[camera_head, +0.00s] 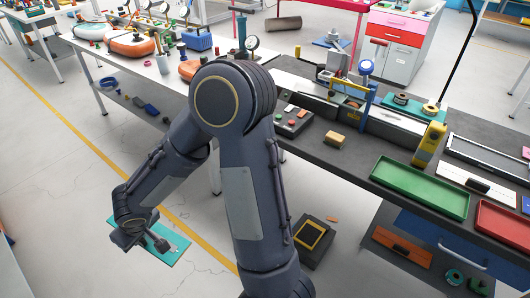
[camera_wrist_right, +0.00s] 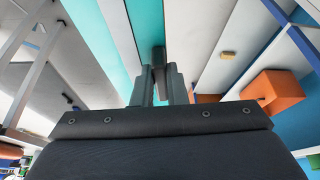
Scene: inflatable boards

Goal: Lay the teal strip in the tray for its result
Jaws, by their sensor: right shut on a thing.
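The teal strip (camera_head: 178,258) is in my right gripper (camera_head: 152,240), low over the floor at the left of the head view. It also shows between the fingers in the right wrist view (camera_wrist_right: 146,30). My right gripper is shut on it, and the gripper hides part of it. A green tray (camera_head: 420,190) and a red tray (camera_head: 503,226) lie on the dark bench at the right. Both look empty, and the red one is cut by the picture edge. The held strip is well apart from both. My left gripper is not in view.
The dark bench (camera_head: 312,152) also carries a blue-and-yellow press-like device (camera_head: 360,88), a button box (camera_head: 292,118), a yellow block (camera_head: 335,140) and a yellow tool (camera_head: 429,145). The floor around the strip is clear.

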